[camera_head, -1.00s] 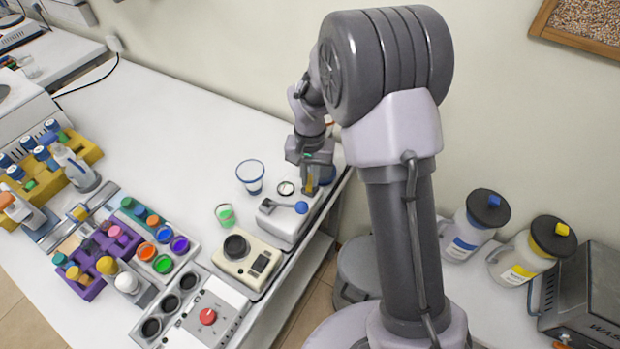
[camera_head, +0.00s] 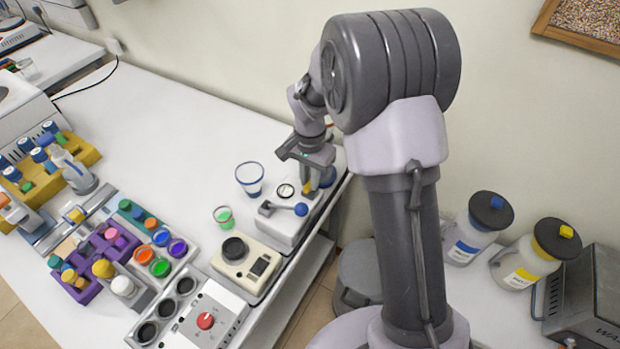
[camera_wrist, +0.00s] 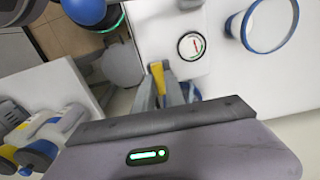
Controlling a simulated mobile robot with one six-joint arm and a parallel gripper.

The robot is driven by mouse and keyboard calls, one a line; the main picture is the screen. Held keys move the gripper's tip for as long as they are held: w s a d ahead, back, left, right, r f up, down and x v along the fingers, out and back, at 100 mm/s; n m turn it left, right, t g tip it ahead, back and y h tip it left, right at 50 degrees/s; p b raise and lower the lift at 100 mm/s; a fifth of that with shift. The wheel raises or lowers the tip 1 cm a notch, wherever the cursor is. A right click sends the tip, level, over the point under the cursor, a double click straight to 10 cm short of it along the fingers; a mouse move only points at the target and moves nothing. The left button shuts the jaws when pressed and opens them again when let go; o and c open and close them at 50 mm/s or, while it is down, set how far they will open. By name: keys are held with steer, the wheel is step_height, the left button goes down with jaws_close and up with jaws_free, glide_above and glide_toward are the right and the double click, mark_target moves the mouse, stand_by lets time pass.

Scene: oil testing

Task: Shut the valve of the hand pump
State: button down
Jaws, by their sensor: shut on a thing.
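The hand pump (camera_head: 284,225) is a white box at the right end of the bench, with a lever ending in a blue ball (camera_head: 301,209) and a round gauge (camera_head: 285,191). The gauge also shows in the wrist view (camera_wrist: 191,46). A small yellow valve handle (camera_head: 307,188) is at the pump's far side; it also shows in the wrist view (camera_wrist: 158,76). My gripper (camera_head: 312,180) points down at the valve, its fingers (camera_wrist: 168,92) shut on the yellow handle. The fingers hide part of the valve, so its exact angle is unclear.
A clear beaker with a blue rim (camera_head: 250,178) stands left of the pump, close to it. A cup of green liquid (camera_head: 223,216) and a cream device (camera_head: 245,262) stand nearer. The wall is close behind, and the bench edge runs right of the pump. The bench's back left is clear.

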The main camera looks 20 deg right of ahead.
steer(key=c, duration=1.4)
jaws_free()
step_height(320, 180, up, 18)
steer(key=p, duration=0.5)
steer(key=shift+f, duration=0.25)
steer(key=s+a+n+t+b, duration=0.1)
steer(key=s+t+b, duration=0.1)
steer(key=s, duration=0.6)
steer(key=s+a+n+t+y+b, duration=0.1)
steer(key=s+b, duration=0.3)
steer(key=s, duration=0.4)
steer(key=s+a+n+t+y+b, duration=0.1)
steer(key=s+b, duration=0.3)
steer(key=s, duration=0.4)
steer(key=shift+s+a+f+n+t, duration=0.25)
steer(key=shift+a+f+n+t, duration=0.15)
steer(key=shift+n+t, duration=0.5)
